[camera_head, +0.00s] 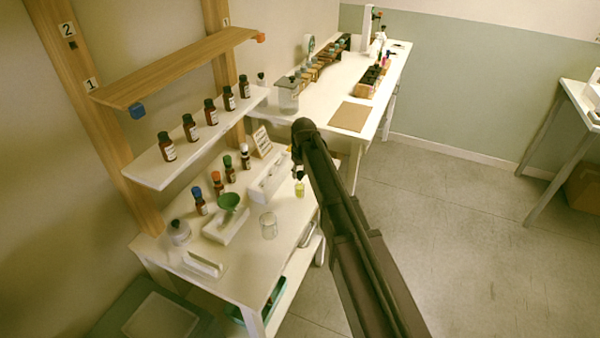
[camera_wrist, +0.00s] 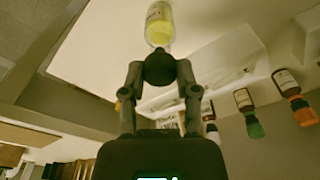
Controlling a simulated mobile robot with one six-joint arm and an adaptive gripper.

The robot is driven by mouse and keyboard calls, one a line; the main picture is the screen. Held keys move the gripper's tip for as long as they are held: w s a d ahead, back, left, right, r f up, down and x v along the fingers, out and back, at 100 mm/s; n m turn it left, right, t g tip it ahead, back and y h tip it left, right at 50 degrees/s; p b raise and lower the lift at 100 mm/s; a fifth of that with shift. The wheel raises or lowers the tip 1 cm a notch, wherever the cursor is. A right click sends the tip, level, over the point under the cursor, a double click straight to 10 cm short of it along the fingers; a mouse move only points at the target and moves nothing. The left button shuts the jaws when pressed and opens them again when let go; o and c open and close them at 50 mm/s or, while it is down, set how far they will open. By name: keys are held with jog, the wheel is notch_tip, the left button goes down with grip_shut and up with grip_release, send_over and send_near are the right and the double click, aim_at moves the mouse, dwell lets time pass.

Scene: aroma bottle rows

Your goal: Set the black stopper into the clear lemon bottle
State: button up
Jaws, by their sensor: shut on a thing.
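My gripper (camera_wrist: 160,75) is shut on the black stopper (camera_wrist: 160,68), a dark round knob between its two fingertips. The clear lemon bottle (camera_wrist: 158,23), with a pale label and yellow liquid, lies directly beyond the stopper in the wrist view. The stopper overlaps the bottle's mouth there, so I cannot tell whether it is seated or just above. In the head view the bottle (camera_head: 300,188) stands near the right edge of the white table (camera_head: 245,262). The dark stopper (camera_head: 299,174) shows right above it. My arm hides most of my gripper there.
A white tray (camera_head: 259,190) lies just left of the bottle. A shelf (camera_head: 160,178) with several brown bottles is above the table's back.

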aim_at(300, 172)
jog(key=shift+f+b, duration=0.8)
jog(key=shift+f, duration=0.05)
jog(key=o, duration=1.1)
jog(key=shift+r, duration=0.2)
notch_tip(300, 172, up, 8)
jog(key=p, duration=0.8)
jog(key=shift+r+p, duration=0.2)
jog(key=shift+p, duration=0.15)
jog(key=s+d+m, duration=0.2)
jog(key=s+d, duration=0.5)
jog(key=s, duration=0.1)
jog(key=s+d+m, duration=0.2)
jog(key=s+d, duration=0.6)
jog(key=s, duration=0.1)
jog(key=s+d+m+g, duration=0.1)
jog(key=s+d+m, duration=0.1)
jog(key=s+d, duration=0.6)
jog(key=shift+s+d+f+m+h, duration=0.1)
jog(key=shift+s+m+h, duration=0.2)
jog(key=shift+s+h, duration=0.1)
